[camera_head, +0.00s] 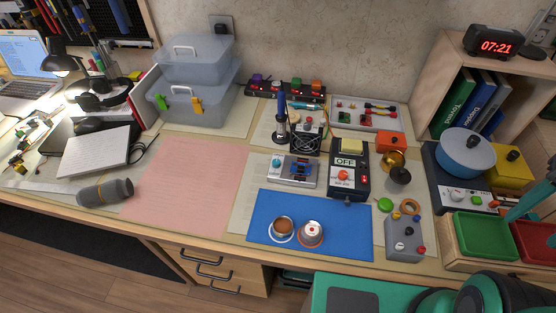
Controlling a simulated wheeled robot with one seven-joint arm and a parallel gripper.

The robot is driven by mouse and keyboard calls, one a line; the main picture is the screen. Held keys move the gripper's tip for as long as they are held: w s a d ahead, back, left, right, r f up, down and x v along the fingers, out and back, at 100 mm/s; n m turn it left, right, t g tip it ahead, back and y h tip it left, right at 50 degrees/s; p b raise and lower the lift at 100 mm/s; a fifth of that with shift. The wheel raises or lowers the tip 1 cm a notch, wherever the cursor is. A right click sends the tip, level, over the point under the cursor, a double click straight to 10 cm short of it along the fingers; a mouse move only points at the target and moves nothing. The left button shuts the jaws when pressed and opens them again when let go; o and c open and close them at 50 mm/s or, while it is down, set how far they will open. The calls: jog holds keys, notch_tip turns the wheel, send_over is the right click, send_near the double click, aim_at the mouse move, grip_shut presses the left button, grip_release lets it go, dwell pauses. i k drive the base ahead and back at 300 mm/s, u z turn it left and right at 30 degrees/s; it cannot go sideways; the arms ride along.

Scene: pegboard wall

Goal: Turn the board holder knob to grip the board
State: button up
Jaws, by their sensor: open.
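What looks like the board holder is a grey metal fixture (274,174) near the middle of the table, behind the blue mat. A small blue board with dark parts (300,168) sits on it. A teal round knob (276,162) shows at the fixture's left end. At this size I cannot tell whether the holder's jaws touch the board. My gripper is not in view; only green and dark parts of my own body show at the bottom right, well apart from the holder.
A black box with an OFF display (346,162) stands just right of the holder. A soldering iron stand (281,130) and fan box (306,138) stand behind. The pink mat (185,190) is clear.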

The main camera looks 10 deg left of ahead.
aim_at(276, 162)
jog(key=u, duration=0.55)
jog(key=k, duration=1.3)
jog(key=u, duration=0.7)
jog(key=i, duration=1.25)
jog(key=z, duration=0.65)
